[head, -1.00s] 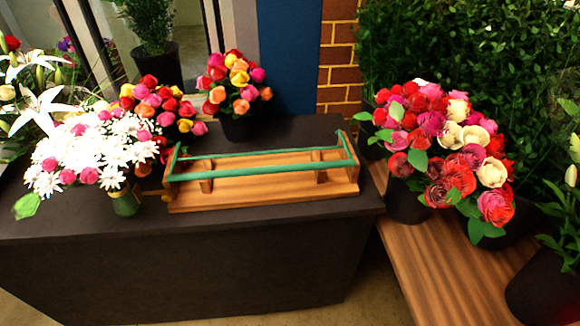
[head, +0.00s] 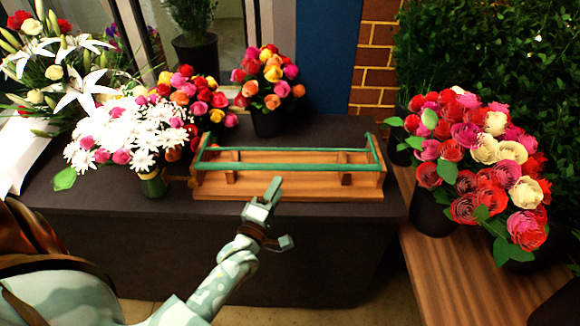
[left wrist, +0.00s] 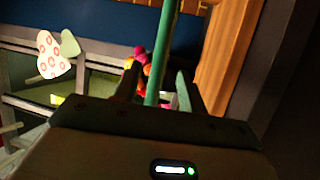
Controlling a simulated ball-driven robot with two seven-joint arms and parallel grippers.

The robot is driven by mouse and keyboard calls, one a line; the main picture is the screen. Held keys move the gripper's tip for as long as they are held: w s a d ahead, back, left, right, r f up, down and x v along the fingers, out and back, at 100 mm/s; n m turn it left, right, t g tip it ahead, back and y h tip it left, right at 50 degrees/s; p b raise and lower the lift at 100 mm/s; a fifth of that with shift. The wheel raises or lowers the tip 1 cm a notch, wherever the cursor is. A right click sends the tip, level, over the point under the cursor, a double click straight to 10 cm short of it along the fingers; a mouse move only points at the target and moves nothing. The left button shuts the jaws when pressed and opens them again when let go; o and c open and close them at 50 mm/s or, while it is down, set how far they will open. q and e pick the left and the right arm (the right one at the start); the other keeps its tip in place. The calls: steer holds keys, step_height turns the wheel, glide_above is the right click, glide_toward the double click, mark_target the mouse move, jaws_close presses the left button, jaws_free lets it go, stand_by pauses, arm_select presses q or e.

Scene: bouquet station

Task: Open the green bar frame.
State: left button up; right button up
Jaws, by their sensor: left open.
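The green bar frame (head: 290,167) lies across the top of a wooden stand (head: 290,193) on the dark counter. Its long front bar runs left to right, with short green side arms at both ends. My left gripper (head: 280,213) is open and empty in front of the stand, below the bar's middle in the head view. In the left wrist view, the green bar (left wrist: 164,45) appears between the two open fingers (left wrist: 156,88); I cannot tell how far beyond them it is. The right gripper is not in view.
A vase of white daisies and pink blooms (head: 130,135) stands left of the stand. Colourful bouquets (head: 265,75) stand behind it. A large rose bouquet (head: 480,155) is at the right by a wooden bench (head: 455,270). The counter (head: 110,215) is clear in front.

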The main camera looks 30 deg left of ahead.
mark_target(289, 166)
arm_select(q)
steer(key=x, duration=0.8)
steer(key=shift+w+a+b, duration=0.1)
steer(key=shift+w+b, duration=0.2)
steer(key=shift+b, duration=0.1)
